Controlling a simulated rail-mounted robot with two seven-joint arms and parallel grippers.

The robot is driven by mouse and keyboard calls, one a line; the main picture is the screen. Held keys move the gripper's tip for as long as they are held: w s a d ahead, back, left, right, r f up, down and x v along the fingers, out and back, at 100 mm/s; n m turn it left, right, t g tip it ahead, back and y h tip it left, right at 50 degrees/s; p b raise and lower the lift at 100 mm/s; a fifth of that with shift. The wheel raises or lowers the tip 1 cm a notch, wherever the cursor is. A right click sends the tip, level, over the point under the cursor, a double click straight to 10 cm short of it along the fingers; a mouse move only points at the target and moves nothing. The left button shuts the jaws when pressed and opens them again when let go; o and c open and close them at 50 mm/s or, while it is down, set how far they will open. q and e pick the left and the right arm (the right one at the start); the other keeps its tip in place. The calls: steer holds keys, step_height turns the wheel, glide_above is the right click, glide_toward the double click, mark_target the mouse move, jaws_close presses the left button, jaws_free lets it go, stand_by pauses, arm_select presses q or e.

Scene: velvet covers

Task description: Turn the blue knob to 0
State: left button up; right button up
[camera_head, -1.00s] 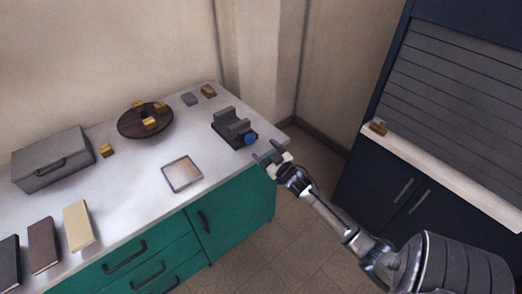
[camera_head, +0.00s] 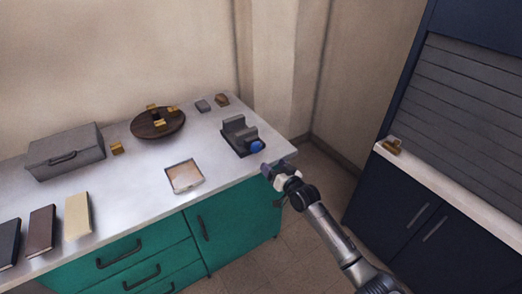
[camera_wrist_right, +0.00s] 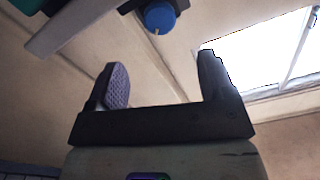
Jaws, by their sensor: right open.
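The blue knob (camera_head: 256,146) is on the front right of a dark grey device (camera_head: 238,134) near the right end of the white counter. In the right wrist view the knob (camera_wrist_right: 159,17) shows at the top, beyond the fingers, with a small light mark on its lower edge. My right gripper (camera_head: 276,168) is just past the counter's right edge, in front of the knob and apart from it. Its fingers (camera_wrist_right: 163,82) are open with nothing between them. My left gripper is not in view. Any scale or numbers around the knob are too small to read.
The white counter (camera_head: 130,200) also holds a square framed tile (camera_head: 185,176), a round dark tray (camera_head: 150,128) with yellow blocks, a grey case (camera_head: 65,158) and several books at left. A dark shuttered cabinet (camera_head: 465,100) stands at right. Open floor lies between.

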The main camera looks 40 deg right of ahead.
mark_target(258, 149)
steer(key=w+b, duration=0.1)
steer(key=w, duration=0.2)
steer(key=w+b, duration=0.1)
steer(key=w, duration=0.2)
steer(key=w+d+b, duration=0.1)
steer(key=w+b, duration=0.1)
steer(key=w, duration=0.1)
steer(key=shift+w+f, duration=0.1)
steer(key=shift+w, duration=0.3)
steer(key=shift+w+d+b, duration=0.2)
steer(key=shift+w+b, duration=0.3)
steer(key=shift+w, duration=0.45)
steer(key=c, duration=0.9)
